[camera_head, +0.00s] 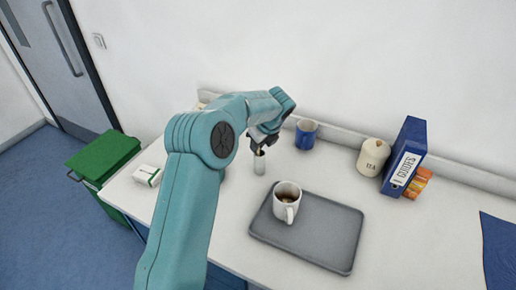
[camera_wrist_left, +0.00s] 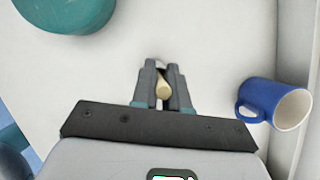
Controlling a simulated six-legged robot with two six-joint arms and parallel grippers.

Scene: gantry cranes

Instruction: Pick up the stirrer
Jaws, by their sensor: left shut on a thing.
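My left gripper (camera_head: 262,143) reaches down over the far side of the white table. In the left wrist view its two fingers (camera_wrist_left: 162,80) are shut on the stirrer (camera_wrist_left: 163,90), a thin pale wooden piece seen nearly end-on. In the head view a small pale grey cylinder (camera_head: 259,166) stands just below the gripper. I cannot tell whether the stirrer's lower end is still inside it. A white mug (camera_head: 284,203) with dark drink in it stands on the grey tray (camera_head: 325,238). My right gripper is not in view.
A blue mug (camera_head: 306,133) stands right of the gripper and shows in the left wrist view (camera_wrist_left: 272,103). A cream jar (camera_head: 373,157) and blue binder (camera_head: 405,160) stand by the wall. A white and green box (camera_head: 148,175) lies left. A green bin (camera_head: 100,160) stands beyond the table's left end.

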